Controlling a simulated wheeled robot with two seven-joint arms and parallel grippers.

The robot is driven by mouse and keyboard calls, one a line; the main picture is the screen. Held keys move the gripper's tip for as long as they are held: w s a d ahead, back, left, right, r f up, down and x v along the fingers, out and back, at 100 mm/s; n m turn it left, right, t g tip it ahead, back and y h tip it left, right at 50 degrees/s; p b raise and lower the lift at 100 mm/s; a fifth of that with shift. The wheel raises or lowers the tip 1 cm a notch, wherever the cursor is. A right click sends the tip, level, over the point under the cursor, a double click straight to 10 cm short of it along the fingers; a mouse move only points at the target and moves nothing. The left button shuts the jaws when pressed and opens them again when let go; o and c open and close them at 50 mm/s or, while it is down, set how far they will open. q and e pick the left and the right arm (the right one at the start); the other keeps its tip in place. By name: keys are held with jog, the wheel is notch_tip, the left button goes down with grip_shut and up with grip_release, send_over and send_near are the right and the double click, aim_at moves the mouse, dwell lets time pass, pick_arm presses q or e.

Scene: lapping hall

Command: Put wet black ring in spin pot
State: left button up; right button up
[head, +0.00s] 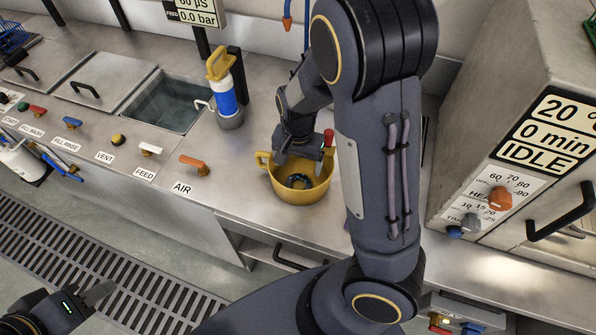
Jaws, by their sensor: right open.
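A yellow two-handled pot (306,192), apparently the spin pot, stands on the steel counter. A black ring (298,181) with light blue glints lies inside it, low in the bowl. My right gripper (302,164) points down into the pot's mouth just above the ring, with its fingers apart. The far rim and part of the pot's inside are hidden behind my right gripper and arm. My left gripper (98,294) is at the lower left, over the floor and away from the counter. Its jaw gap does not show clearly.
A blue and white cartridge (227,95) with a yellow handle stands behind the pot. A water-filled sink (170,102) is left of it. Labelled valve levers line the counter front. A steel cabinet (520,110) reading IDLE stands at the right. Floor grating (90,265) lies below.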

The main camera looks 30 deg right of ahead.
jog(key=s+a+r+n+t+y, duration=0.3)
jog(key=s+r+n+t, duration=0.2)
jog(key=s+r, duration=1.1)
jog(key=n, duration=0.2)
jog(key=shift+s+a+n+t+y, duration=0.2)
jog(key=shift+n+t+y, duration=0.1)
jog(key=shift+n+y, duration=0.1)
